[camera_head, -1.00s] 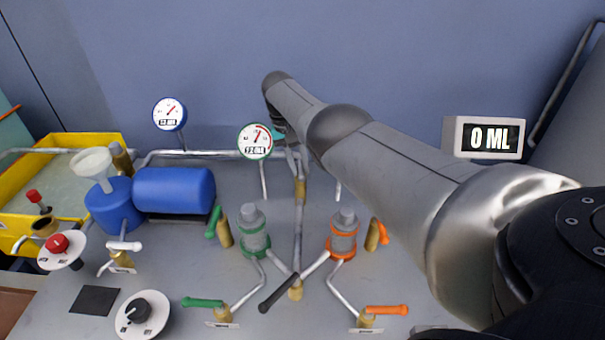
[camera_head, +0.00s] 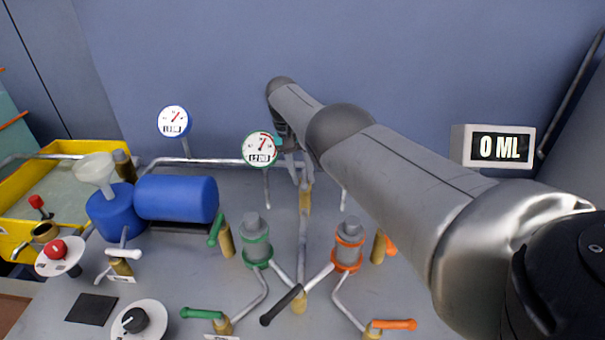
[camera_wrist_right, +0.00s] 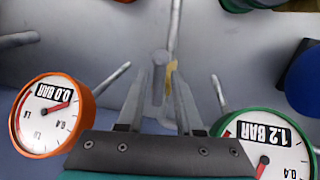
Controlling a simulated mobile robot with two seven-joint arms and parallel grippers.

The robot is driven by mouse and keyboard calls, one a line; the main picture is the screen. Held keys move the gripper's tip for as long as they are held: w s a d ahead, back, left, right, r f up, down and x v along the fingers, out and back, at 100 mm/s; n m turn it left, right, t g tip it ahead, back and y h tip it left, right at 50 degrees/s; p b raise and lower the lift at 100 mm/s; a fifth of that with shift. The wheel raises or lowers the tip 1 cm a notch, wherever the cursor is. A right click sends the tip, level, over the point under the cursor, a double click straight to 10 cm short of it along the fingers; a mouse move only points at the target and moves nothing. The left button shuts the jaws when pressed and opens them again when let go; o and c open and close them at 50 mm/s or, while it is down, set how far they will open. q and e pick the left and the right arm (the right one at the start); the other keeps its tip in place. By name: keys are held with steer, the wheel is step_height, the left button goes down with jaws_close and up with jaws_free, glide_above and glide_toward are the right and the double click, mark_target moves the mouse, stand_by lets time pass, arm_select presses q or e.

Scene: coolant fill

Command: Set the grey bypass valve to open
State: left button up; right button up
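In the right wrist view, a grey handle (camera_wrist_right: 159,68) stands beside a brass valve body (camera_wrist_right: 171,74); it looks like the grey bypass valve. My right gripper (camera_wrist_right: 158,92) has its two fingers apart, one on either side of the handle's line. I cannot tell whether either finger touches it. In the head view, the brass body (camera_head: 305,196) sits on the central pipe, and the grey handle is not clearly visible. My right gripper (camera_head: 284,138) is mostly hidden by its own arm, near the back pipe. My left gripper is in neither view.
A green-rimmed gauge (camera_head: 260,149) and an orange-rimmed gauge (camera_wrist_right: 47,115) flank my right gripper. Green (camera_head: 257,240) and orange (camera_head: 348,245) fittings and a black-handled valve (camera_head: 281,306) stand in front. A blue tank (camera_head: 176,198) is at left, a display (camera_head: 500,147) at right.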

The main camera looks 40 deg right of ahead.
steer(key=shift+o, duration=1.2)
steer(key=shift+r, duration=0.35)
step_height(320, 180, up, 14)
steer(key=w+a+p, duration=0.2)
steer(key=p, duration=0.1)
steer(key=shift+a, duration=0.15)
steer(key=shift+r, duration=0.15)
